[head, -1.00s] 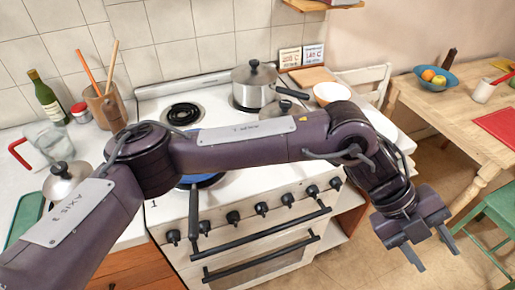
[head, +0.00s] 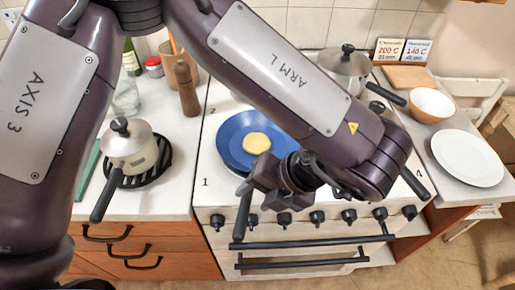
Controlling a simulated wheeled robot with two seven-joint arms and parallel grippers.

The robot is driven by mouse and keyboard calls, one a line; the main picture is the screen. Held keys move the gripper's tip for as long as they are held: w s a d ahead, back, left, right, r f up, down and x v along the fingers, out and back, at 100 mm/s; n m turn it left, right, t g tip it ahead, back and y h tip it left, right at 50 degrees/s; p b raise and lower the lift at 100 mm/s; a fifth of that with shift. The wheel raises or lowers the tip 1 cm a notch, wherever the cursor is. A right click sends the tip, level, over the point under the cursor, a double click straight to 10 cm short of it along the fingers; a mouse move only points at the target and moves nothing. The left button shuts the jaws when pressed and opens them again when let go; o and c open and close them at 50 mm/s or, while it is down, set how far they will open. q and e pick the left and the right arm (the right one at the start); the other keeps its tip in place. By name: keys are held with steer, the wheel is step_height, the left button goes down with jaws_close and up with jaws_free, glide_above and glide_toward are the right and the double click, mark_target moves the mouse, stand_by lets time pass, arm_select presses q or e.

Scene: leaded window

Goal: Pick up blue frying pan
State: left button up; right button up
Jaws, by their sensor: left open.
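The blue frying pan (head: 232,156) sits on the front left of the stove, with a round yellow pancake-like item (head: 256,143) in it. Its dark handle (head: 243,217) points toward me over the stove's front edge. My left gripper (head: 250,188) is open, at the near right edge of the pan, where the handle begins. It overlaps part of the rim and handle root in the picture; I cannot tell whether it touches them. My left arm hides part of the stove top. My right gripper is not in view.
A lidded saucepan (head: 130,148) stands on a black trivet on the left counter, beside a pepper mill (head: 187,90). A lidded pot (head: 345,68) stands at the stove's back right. A bowl (head: 432,103) and white plate (head: 467,158) lie on the right counter.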

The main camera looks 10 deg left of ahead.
mark_target(248, 201)
arm_select(q)
steer(key=x, duration=0.5)
steer(key=shift+s+r+p, duration=0.1)
steer(key=shift+s+p, duration=0.05)
steer(key=shift+p, duration=0.2)
jaws_close()
